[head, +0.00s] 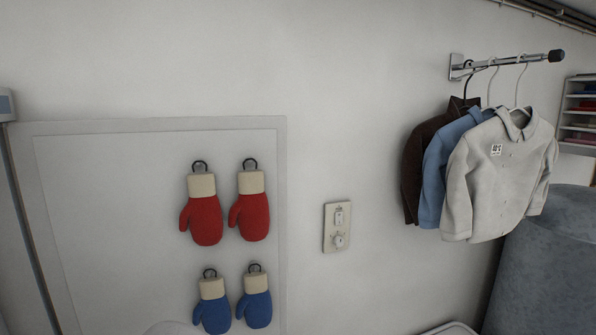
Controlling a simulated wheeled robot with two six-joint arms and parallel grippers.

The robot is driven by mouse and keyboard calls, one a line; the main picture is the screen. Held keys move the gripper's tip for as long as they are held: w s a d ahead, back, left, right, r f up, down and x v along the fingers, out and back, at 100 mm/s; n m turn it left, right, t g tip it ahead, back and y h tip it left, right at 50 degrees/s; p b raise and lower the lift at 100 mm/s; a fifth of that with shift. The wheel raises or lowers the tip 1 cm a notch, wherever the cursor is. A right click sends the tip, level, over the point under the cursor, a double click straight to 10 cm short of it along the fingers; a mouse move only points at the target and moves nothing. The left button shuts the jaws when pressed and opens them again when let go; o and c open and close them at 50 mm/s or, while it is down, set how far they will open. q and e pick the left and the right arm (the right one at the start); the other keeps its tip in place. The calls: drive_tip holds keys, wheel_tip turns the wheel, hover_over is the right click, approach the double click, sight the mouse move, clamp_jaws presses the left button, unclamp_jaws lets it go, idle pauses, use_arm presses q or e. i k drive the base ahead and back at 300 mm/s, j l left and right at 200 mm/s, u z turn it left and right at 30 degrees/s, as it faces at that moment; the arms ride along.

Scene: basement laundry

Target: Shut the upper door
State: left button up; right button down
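No open door that I can identify as the upper door shows in the head view. A flat pale framed panel (110,220) is on the wall at the left; I cannot tell whether it is a door or a board. Neither of my grippers is in view.
Red mittens (206,220) and blue mittens (255,308) hang on the panel. A switch plate (337,227) is right of it. Several shirts (500,165) hang from a wall rail (510,62). A shelf unit (580,110) and a large grey-blue object (548,270) stand at the right.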

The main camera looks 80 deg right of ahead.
sight(103, 200)
drive_tip(key=l+z, duration=0.2)
drive_tip(key=z, duration=0.2)
drive_tip(key=l+z, duration=0.2)
drive_tip(key=z, duration=0.25)
drive_tip(key=l+z, duration=0.2)
drive_tip(key=z, duration=0.2)
drive_tip(key=l+z, duration=0.2)
drive_tip(key=z, duration=0.25)
